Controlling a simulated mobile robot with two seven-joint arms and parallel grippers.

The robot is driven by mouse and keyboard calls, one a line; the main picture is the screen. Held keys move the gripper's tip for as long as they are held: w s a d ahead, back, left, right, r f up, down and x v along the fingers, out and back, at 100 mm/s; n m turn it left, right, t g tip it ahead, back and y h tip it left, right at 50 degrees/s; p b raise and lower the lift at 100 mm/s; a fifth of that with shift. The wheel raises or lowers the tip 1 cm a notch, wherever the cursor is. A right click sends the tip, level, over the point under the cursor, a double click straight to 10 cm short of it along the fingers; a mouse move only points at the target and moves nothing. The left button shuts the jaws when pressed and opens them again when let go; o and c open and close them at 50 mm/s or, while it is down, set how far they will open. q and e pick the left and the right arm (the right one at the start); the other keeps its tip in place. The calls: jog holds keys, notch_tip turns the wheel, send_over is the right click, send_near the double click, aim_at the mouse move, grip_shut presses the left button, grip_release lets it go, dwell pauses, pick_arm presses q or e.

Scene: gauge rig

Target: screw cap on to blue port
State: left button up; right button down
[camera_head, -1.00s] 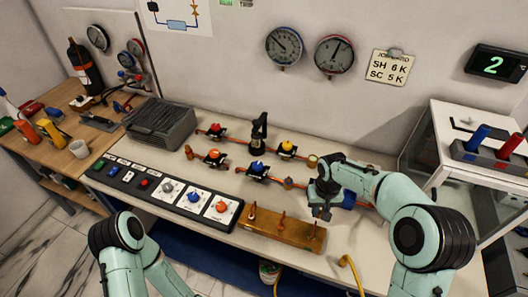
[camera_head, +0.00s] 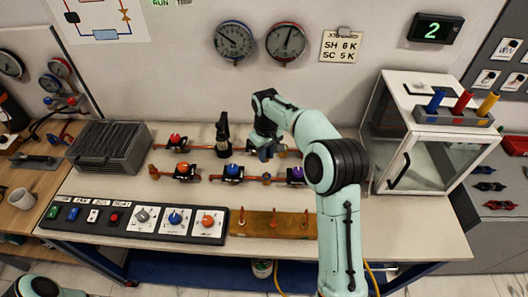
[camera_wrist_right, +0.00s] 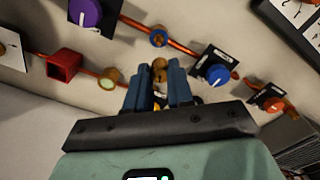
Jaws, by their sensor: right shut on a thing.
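My right gripper (camera_head: 266,153) hangs over the pipe lines at the back of the bench. In the right wrist view its two blue fingers (camera_wrist_right: 159,84) are shut on a small brass cap (camera_wrist_right: 159,73). The blue port is a brass fitting with a blue ring (camera_wrist_right: 158,37) on the copper pipe, between the purple valve and the blue valve. It shows small in the head view (camera_head: 266,179). In the wrist picture the cap shows just short of the port; whether they touch, I cannot tell. Of my left arm only a link shows at the bottom left; its gripper is out of view.
A blue-knobbed valve (camera_wrist_right: 215,73) and a purple-knobbed valve (camera_wrist_right: 86,13) flank the port. A second brass fitting (camera_wrist_right: 108,79) and a red square part (camera_wrist_right: 64,68) are nearby. A black upright fitting (camera_head: 223,135) stands left of my gripper. A glass-sided cabinet (camera_head: 425,150) is at right.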

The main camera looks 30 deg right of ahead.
aim_at(267, 173)
pick_arm(q)
jog(key=shift+s+d, duration=0.1)
jog(key=shift+s, duration=0.15)
pick_arm(e)
jog(key=shift+s+d, duration=0.15)
jog(key=shift+s, duration=0.15)
jog(key=shift+f, duration=0.1)
jog(key=shift+w+f, duration=0.1)
jog(key=shift+f, duration=0.35)
jog(key=shift+f+b, duration=0.5)
jog(key=shift+f, duration=1.55)
pick_arm(q)
jog(key=shift+s+f, duration=0.8)
jog(key=shift+s, duration=0.1)
jog(key=shift+w+r, duration=0.3)
jog(key=shift+w, duration=0.05)
jog(key=shift+s, duration=0.1)
pick_arm(e)
jog(key=shift+f, duration=0.15)
pick_arm(q)
jog(key=shift+s+f, duration=0.3)
jog(key=shift+f, duration=0.05)
pick_arm(e)
jog(key=shift+f, duration=1.05)
